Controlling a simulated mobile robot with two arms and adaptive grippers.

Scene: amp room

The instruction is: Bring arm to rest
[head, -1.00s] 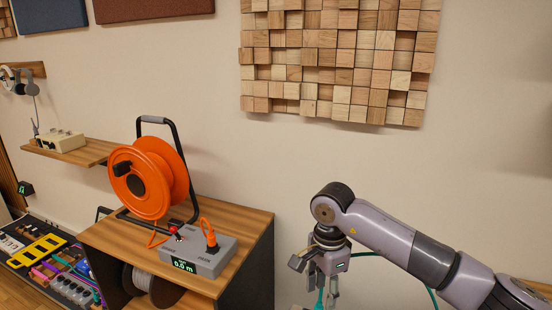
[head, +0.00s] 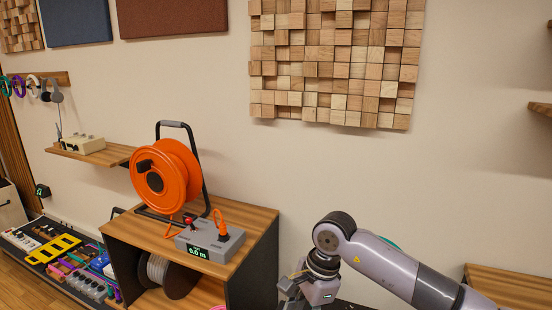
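My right arm (head: 390,266) comes in from the lower right in the head view and bends down at its dark wrist joint. My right gripper (head: 305,294) hangs below that joint, just right of the wooden cabinet. Its fingertips are cut off by the bottom edge, so whether it is open or shut cannot be told. A bit of teal cable shows behind the arm. My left gripper is out of view.
An orange cable reel (head: 165,176) and a grey control box (head: 209,241) stand on the wooden cabinet (head: 262,222). A pedalboard (head: 75,262) lies on the floor at left. A wooden surface (head: 510,285) is at lower right. A small wall shelf (head: 120,153) holds a beige box.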

